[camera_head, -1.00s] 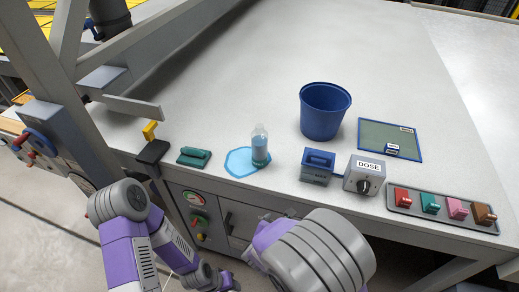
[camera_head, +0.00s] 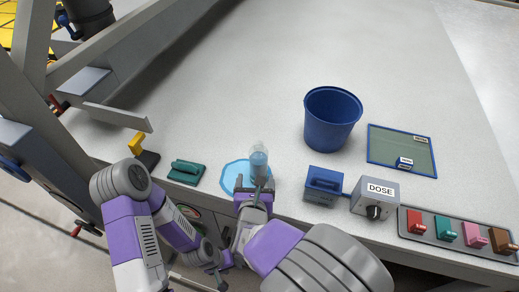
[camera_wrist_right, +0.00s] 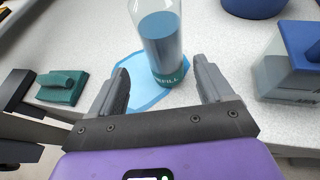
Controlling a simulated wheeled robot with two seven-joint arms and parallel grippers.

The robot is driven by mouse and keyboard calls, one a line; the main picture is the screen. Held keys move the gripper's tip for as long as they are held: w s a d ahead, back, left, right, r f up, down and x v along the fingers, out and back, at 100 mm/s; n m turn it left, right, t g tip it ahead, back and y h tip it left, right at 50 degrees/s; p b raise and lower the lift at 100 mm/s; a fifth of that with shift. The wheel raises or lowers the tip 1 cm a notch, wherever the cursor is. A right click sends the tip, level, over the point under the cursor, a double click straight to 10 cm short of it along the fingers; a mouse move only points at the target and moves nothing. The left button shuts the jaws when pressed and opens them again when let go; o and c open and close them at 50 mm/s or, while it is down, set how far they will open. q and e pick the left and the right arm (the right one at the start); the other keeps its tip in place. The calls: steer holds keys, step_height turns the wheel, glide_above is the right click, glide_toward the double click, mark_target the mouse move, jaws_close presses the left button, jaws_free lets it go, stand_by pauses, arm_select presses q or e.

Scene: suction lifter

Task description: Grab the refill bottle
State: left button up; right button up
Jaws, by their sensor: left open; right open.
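The refill bottle (camera_head: 258,160) is clear with blue liquid and stands upright on a light blue patch (camera_head: 228,178) near the table's front edge. In the right wrist view the bottle (camera_wrist_right: 162,40) has a green band lettered "REFILL"; its top is cut off. My right gripper (camera_head: 254,184) is open at the bottle's near side. In the right wrist view its fingers (camera_wrist_right: 161,82) point at the bottle from either side, with no grip on it. My left gripper (camera_head: 222,284) is low, in front of the table, away from the bottle, and open.
A green block (camera_head: 186,172) lies left of the bottle. To the right are a blue bucket (camera_head: 331,120), a grey-blue box (camera_head: 323,187), a DOSE box (camera_head: 374,196), a green mat (camera_head: 385,145) and a tray of coloured pieces (camera_head: 428,230). The table behind is clear.

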mark_target(258, 170)
steer(key=x, duration=0.2)
steer(key=shift+w, duration=0.4)
steer(key=shift+w+d+f+b, duration=0.15)
steer(key=shift+w+b, duration=0.1)
steer(key=shift+b, duration=0.2)
steer(key=x, duration=0.4)
steer(key=shift+d+b, duration=0.2)
steer(key=shift+b, duration=0.2)
steer(key=shift+w, duration=0.35)
arm_select(q)
steer(key=shift+w+f, duration=0.25)
steer(key=shift+f, duration=0.6)
arm_select(e)
steer(key=c, duration=1.3)
